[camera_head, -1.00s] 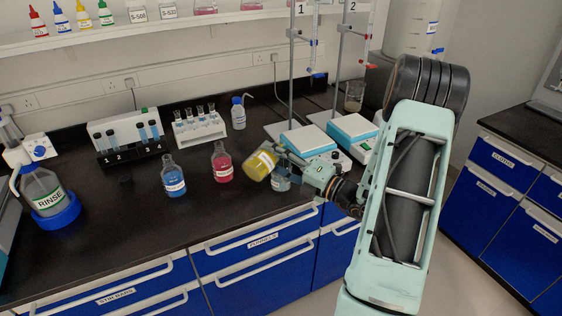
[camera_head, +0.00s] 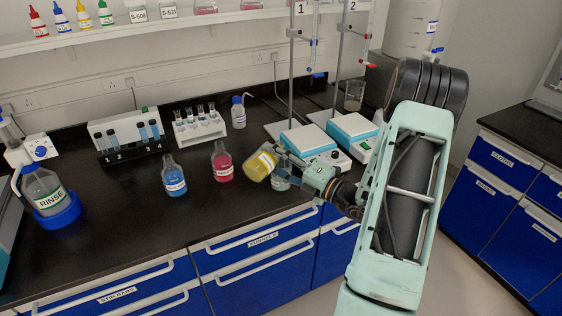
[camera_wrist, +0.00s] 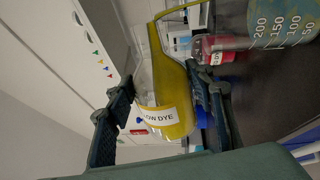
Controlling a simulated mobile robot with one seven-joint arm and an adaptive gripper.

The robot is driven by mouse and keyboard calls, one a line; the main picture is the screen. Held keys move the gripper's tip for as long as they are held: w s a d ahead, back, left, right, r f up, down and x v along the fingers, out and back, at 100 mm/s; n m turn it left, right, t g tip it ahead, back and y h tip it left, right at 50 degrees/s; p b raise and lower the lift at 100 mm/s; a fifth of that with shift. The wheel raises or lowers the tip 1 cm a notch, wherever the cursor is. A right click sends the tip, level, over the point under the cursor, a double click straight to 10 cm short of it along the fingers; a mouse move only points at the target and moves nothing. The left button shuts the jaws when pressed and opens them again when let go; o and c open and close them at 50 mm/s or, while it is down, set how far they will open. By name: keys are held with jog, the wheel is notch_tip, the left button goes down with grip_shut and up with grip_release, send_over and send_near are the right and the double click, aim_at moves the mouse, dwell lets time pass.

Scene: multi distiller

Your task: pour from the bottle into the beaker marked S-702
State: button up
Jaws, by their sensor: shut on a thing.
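The bottle of yellow dye (camera_head: 259,166) is held tilted above the bench; its label partly reads "OW DYE" in the wrist view (camera_wrist: 168,118). My gripper (camera_head: 281,160) is shut around it, with one dark finger on each side in the wrist view (camera_wrist: 165,98). A glass beaker (camera_head: 281,182) stands on the bench just below and right of the bottle, partly hidden by my gripper. In the wrist view the beaker (camera_wrist: 283,22) shows graduations from 50 to 200 at the upper right. Its marking cannot be read.
A red bottle (camera_head: 222,162) and a blue bottle (camera_head: 173,176) stand to the left. A test-tube rack (camera_head: 199,128) and wash bottle (camera_head: 238,113) stand farther back.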

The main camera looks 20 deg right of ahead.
jog(key=shift+f+m, duration=0.3)
jog(key=shift+m, duration=0.1)
dwell(1.2)
jog(key=shift+w+r+n, duration=0.1)
jog(key=shift+r+n, duration=0.15)
jog(key=shift+n, duration=0.15)
jog(key=n+b, duration=0.1)
jog(key=b, duration=0.1)
jog(key=shift+d+b, duration=0.1)
jog(key=shift+b, duration=0.25)
jog(key=shift+r+n, duration=0.4)
jog(key=shift+r, duration=0.1)
